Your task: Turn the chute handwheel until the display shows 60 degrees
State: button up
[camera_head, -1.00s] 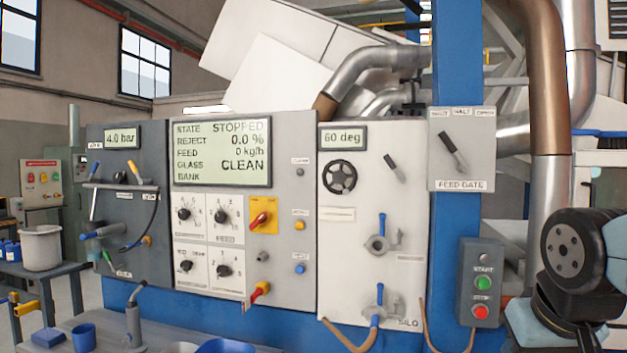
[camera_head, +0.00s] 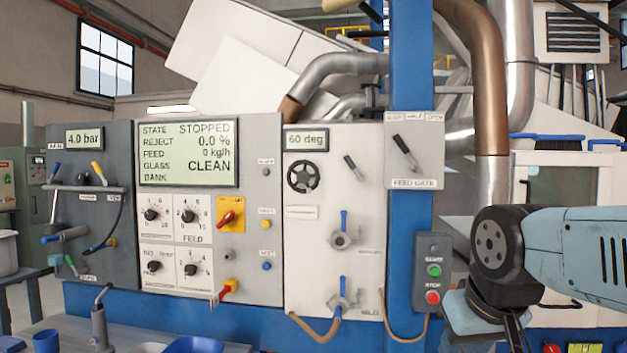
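The chute handwheel (camera_head: 303,177) is a small black spoked wheel on the light panel right of the main screen. The display (camera_head: 306,140) just above it reads 60 deg. My arm (camera_head: 491,246) is at the right, well apart from the handwheel. Its lower end, with a dark part of my gripper (camera_head: 514,332), runs to the bottom edge of the picture. Whether the fingers are open or shut does not show. Nothing of mine touches the wheel.
The main screen (camera_head: 188,153) reads STOPPED and CLEAN. A lever (camera_head: 355,168) sits right of the wheel, with blue-handled valves (camera_head: 343,238) below. The feed gate lever (camera_head: 404,142) and start/stop box (camera_head: 433,273) are near the blue column (camera_head: 410,215). Cups and a bowl (camera_head: 193,345) stand below.

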aim_at(303, 176)
jog(key=k, duration=0.6)
jog(key=z, duration=0.25)
jog(key=i, duration=1.5)
jog(key=u, duration=0.05)
